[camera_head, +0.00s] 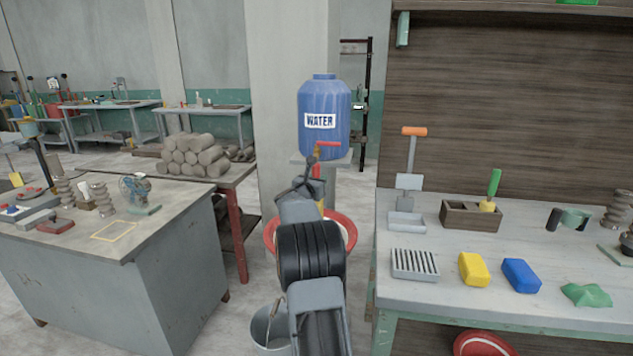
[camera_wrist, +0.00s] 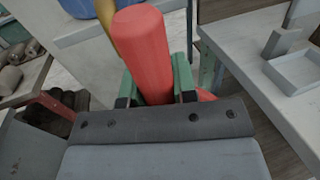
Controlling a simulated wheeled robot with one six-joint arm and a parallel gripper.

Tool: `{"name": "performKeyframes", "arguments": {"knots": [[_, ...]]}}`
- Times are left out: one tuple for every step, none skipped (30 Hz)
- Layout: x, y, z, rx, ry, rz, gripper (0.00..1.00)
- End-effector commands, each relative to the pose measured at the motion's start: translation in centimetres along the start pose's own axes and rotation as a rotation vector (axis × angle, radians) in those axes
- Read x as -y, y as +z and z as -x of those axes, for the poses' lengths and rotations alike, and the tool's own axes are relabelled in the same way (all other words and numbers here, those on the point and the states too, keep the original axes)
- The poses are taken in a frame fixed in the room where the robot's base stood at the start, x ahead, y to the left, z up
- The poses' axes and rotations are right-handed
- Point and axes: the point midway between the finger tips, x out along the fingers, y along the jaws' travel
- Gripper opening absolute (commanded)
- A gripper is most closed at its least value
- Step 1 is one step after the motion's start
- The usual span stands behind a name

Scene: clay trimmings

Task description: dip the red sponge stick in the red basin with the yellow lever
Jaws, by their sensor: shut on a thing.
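My gripper (camera_head: 306,188) is shut on the red sponge stick, whose thick red cylinder (camera_wrist: 143,45) rises between the green fingers (camera_wrist: 156,88) in the wrist view. In the head view my arm hides most of the stick. The red basin (camera_head: 351,234) stands low behind my arm, which covers its middle; its rim shows on both sides. A sliver of red (camera_wrist: 207,95) shows beyond the fingers in the wrist view. A narrow yellow part, apparently the yellow lever (camera_head: 320,200), rises just beside my gripper. I cannot tell whether the stick touches anything.
A blue water tank (camera_head: 324,125) with a red tap (camera_head: 328,144) stands on a shelf behind. A bucket (camera_head: 268,330) is on the floor. The right bench (camera_head: 450,297) holds blocks and tools; a round red thing (camera_head: 482,345) is below it. A grey-sided table (camera_head: 165,235) stands left.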

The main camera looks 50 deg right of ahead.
Motion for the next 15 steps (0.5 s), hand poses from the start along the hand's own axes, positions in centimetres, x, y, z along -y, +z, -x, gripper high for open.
{"name": "performKeyframes", "arguments": {"knots": [[0.0, -0.5, 0.0, -0.001, 0.000, 0.001, 0.02], [0.0, -0.7, 0.0, -0.001, 0.000, 0.001, 0.02], [0.0, -0.9, 0.0, 0.000, 0.000, 0.001, 0.02], [0.0, -1.2, 0.0, 0.000, 0.001, 0.001, 0.02], [-0.1, -1.4, 0.0, 0.000, 0.001, 0.001, 0.02], [-0.1, -1.8, 0.1, 0.000, 0.002, 0.001, 0.02], [-0.1, -2.1, 0.1, 0.000, 0.002, 0.001, 0.02], [-0.1, -2.3, 0.1, 0.000, 0.002, 0.002, 0.02], [-0.1, -2.7, 0.1, -0.001, 0.002, 0.002, 0.02], [-0.2, -3.0, 0.1, -0.001, 0.002, 0.001, 0.02], [-0.2, -3.4, 0.1, -0.001, 0.002, 0.001, 0.02], [-0.2, -3.8, 0.1, -0.001, 0.003, 0.001, 0.02], [-0.2, -4.1, 0.1, -0.001, 0.004, 0.002, 0.02], [-0.3, -4.4, 0.1, -0.001, 0.005, 0.002, 0.02], [-0.3, -4.9, 0.1, 0.000, 0.005, 0.001, 0.02]]}}
